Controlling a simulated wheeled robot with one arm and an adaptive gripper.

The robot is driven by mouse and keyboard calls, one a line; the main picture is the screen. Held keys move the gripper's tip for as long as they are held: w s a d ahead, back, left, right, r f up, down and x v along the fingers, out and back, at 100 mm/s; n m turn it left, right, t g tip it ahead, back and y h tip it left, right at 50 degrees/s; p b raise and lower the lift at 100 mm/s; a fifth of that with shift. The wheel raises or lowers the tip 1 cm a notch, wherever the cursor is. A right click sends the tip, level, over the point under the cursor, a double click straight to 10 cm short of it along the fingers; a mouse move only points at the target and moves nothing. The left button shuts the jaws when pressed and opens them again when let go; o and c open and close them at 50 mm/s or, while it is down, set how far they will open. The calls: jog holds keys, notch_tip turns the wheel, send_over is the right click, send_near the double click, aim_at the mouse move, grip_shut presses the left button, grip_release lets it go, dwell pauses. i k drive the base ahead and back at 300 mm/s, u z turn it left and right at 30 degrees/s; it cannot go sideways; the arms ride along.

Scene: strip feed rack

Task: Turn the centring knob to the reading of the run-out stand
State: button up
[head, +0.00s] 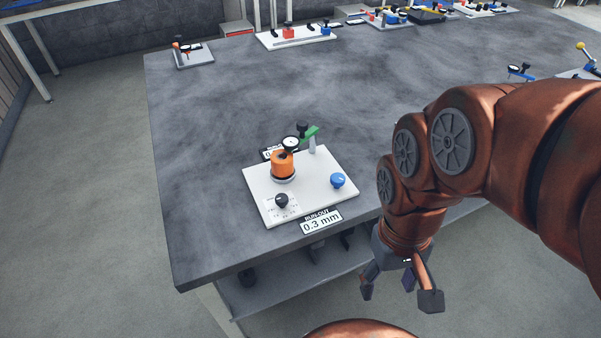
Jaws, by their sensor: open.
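The run-out stand is a white plate (315,195) near the table's front left corner. It carries an orange cylinder (283,165) on a metal base, and a dial gauge (290,143) beside a green arm with a black knob on top. A black knob (282,200) sits at the front left of the plate, with small printed marks around it. A blue knob (337,180) sits at the right. The front label (321,221) reads "RUN-OUT 0.3 mm". The marks and knob pointers are too small to read. My gripper (405,287) is open and empty, right of the stand, beyond the table's front edge.
The grey table (220,110) is clear around the stand. Other fixtures stand along its far edge, including a small plate (193,56) and a longer white one (297,37). A second label behind the stand is partly hidden. A shelf (300,275) lies below the tabletop.

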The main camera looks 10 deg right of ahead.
aim_at(280, 199)
jog(key=u, duration=0.35)
jog(key=k, duration=1.05)
jog(key=u, duration=1.4)
jog(key=i, duration=0.7)
jog(key=z, duration=0.7)
jog(key=i, duration=0.4)
jog(key=z, duration=0.4)
